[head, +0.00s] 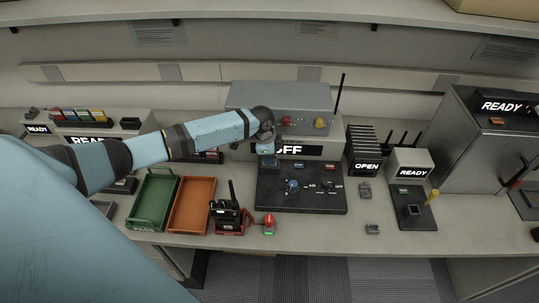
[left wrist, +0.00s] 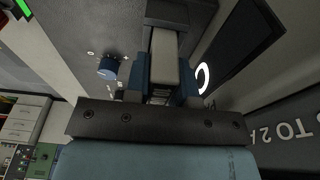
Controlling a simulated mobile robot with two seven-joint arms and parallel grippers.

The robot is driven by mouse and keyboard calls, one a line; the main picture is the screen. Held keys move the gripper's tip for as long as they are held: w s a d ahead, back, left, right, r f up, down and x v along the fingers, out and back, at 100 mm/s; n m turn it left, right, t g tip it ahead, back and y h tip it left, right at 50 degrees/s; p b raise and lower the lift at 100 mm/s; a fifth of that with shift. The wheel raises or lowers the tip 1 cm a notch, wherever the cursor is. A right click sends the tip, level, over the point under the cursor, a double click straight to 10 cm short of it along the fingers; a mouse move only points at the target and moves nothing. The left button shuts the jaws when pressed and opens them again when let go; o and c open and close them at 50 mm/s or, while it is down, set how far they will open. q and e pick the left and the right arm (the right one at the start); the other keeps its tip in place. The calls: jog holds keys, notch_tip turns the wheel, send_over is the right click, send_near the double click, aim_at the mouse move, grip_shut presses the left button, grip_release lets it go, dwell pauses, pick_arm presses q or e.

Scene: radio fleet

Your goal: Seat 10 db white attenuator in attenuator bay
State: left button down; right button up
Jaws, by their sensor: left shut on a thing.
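My left gripper (head: 267,158) is at the upper left of the black panel (head: 300,202), in front of the grey box. In the left wrist view my left gripper (left wrist: 162,82) is shut on a pale block, which looks like the white attenuator (left wrist: 164,58). A dark piece lies just beyond the block's far end. I cannot tell whether they touch. The gripper hides the attenuator and the panel spot beneath it in the head view, so I cannot make out the attenuator bay. My right gripper is not in view.
A blue knob (head: 291,185) sits on the panel. The grey box (head: 290,97) with an antenna stands behind. Green (head: 153,199) and orange (head: 190,205) trays and a black radio (head: 228,212) are to the left. A READY box (head: 409,164) stands right.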

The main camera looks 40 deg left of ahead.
pick_arm(q)
jog(key=shift+f, duration=0.65)
jog(key=c, duration=0.9)
grip_release()
jog(key=r, duration=0.4)
jog(key=a+r+b, duration=0.1)
jog(key=r, duration=0.4)
jog(key=s+r, duration=0.1)
jog(key=r, duration=0.3)
jog(key=shift+a+r, duration=0.35)
jog(key=shift+s, duration=0.1)
